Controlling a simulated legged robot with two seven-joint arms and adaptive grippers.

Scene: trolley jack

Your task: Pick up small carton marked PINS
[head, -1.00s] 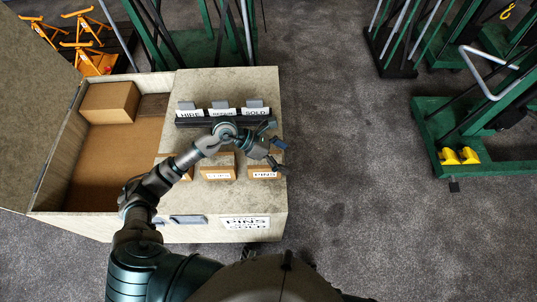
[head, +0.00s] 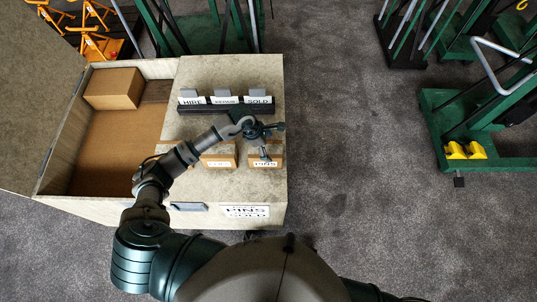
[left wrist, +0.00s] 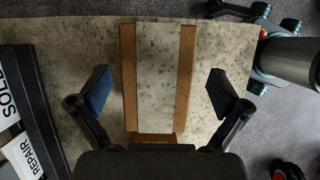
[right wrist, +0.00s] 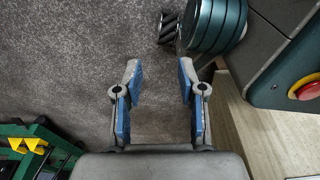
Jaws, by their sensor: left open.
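The small carton marked PINS (head: 268,165) sits at the right end of a row of cartons on the grey speckled cabinet top. My left gripper (head: 270,143) is over it and hides part of it. In the left wrist view the carton (left wrist: 158,70), brown with a speckled strip on top, lies between the open fingers of my left gripper (left wrist: 158,90), with a gap on both sides. My right gripper (right wrist: 158,75) is open and empty, above the floor.
Another carton (head: 218,162) stands left of the PINS one. A dark rack with HIRE, REPAIR and SOLD signs (head: 225,110) is behind them. An open bin (head: 120,150) with a larger box (head: 113,88) is at left. Green trolley gear (head: 485,165) stands at right; floor between is clear.

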